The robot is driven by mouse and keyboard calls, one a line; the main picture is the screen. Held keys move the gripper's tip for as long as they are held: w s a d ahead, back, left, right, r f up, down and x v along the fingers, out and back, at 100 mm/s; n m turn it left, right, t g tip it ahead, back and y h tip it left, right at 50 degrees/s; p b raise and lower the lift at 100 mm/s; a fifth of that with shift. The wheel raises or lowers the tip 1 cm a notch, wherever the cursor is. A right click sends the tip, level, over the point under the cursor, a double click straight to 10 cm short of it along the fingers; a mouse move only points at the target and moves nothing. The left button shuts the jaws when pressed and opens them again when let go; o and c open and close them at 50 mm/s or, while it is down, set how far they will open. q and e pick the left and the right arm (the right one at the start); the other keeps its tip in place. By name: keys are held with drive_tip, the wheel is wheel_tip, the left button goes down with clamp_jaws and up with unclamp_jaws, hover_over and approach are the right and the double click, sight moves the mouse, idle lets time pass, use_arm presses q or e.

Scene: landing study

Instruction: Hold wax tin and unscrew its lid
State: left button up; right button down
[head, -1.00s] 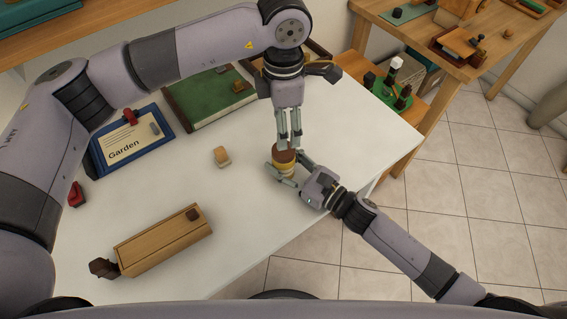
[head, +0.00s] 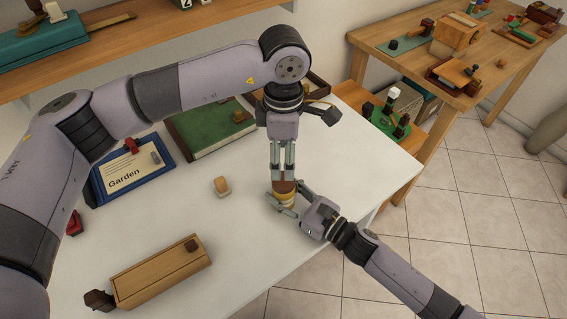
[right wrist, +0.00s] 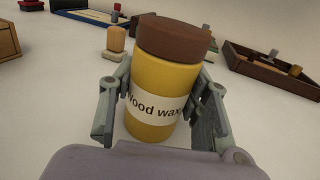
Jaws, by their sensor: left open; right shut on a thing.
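The wax tin is a yellow jar with a "Wood wax" label (right wrist: 155,107) and a brown lid (right wrist: 175,42). It stands upright near the table's right front edge in the head view (head: 283,199). My right gripper (head: 283,203) is shut around the tin's body from the right. Its fingers lie on both sides of the tin in the right wrist view. My left gripper (head: 283,178) points straight down over the lid, open, with its two fingers apart. Its fingers do not show in the right wrist view; whether they touch the lid cannot be told.
A small wooden block (head: 221,186) stands left of the tin on the white table (head: 235,240). A long wooden box (head: 160,270), a blue "Garden" board (head: 97,189) and a green book (head: 205,132) lie further left. The tabletop between them is clear.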

sight(283, 180)
use_arm(q)
drive_tip(key=m, duration=0.6)
drive_tip(key=shift+m, duration=0.3)
drive_tip(key=m, duration=1)
drive_tip(key=shift+m, duration=0.3)
drive_tip(key=m, duration=0.6)
drive_tip(key=shift+m, duration=0.3)
drive_tip(key=shift+f, duration=4)
